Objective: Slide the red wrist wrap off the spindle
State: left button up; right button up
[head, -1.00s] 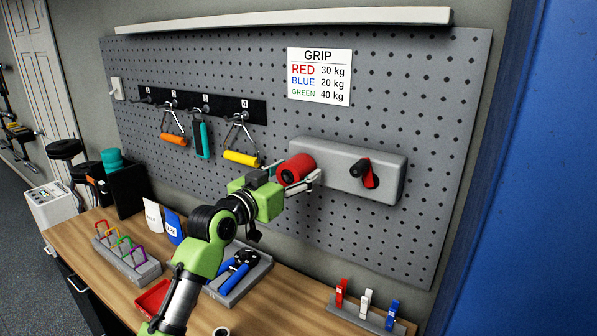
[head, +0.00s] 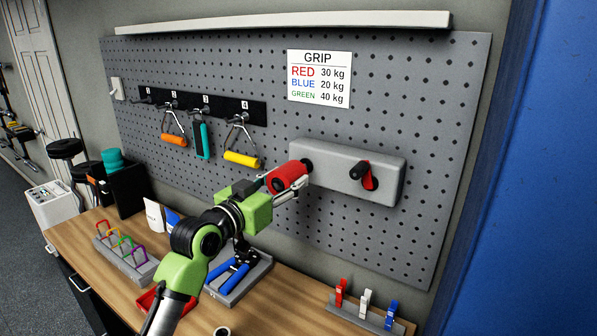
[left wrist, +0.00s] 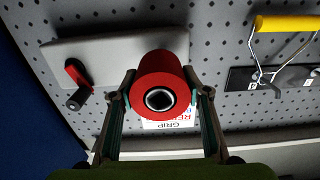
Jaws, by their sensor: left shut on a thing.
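The red wrist wrap (head: 287,177) is a thick red roll in front of the grey wall block (head: 340,166), near its left end. My left gripper (head: 284,184) is shut on the wrap. The dark spindle (head: 307,164) shows at the wrap's upper right edge, by the block. I cannot tell whether its tip is still inside the wrap. In the left wrist view the wrap (left wrist: 163,72) sits between both fingers, its open end with a pale ring and dark centre facing the camera. My right gripper is out of view.
A yellow handle (head: 242,159) hangs to the left.

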pick_arm(q)
jog(key=p+v, duration=0.1)
jog(key=v, duration=0.5)
dwell(0.6)
